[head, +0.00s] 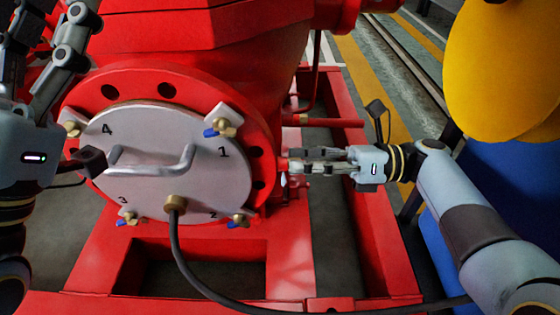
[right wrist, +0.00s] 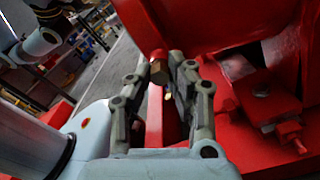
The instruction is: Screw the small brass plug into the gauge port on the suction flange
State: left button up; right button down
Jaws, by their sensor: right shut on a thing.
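The small brass plug (right wrist: 158,72) shows in the right wrist view between the fingertips of my right gripper (right wrist: 160,75), which is shut on it. A red stub (right wrist: 157,53) shows directly beyond the plug; I cannot tell whether the plug is inside it. In the head view my right gripper (head: 290,165) reaches leftward to the right side of the red suction flange (head: 262,130). The plug is hardly visible there, and the port is hidden at the fingertips. My left gripper (head: 58,10) points up at the top left, its fingers apart and partly cut off.
A grey cover plate (head: 150,190) with a handle (head: 150,160) and brass clamps sits on the flange. A black hose (head: 190,270) runs from its lower fitting across the red base frame. A yellow and blue body stands at right. A red pipe (head: 340,122) lies above my right gripper.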

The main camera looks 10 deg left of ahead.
jog(key=shift+p, duration=0.3)
dwell(0.5)
jog(key=m, duration=1.2)
jog(key=c, duration=1.3)
grip_release()
jog(key=shift+c, duration=0.2)
jog(key=n, duration=2.4)
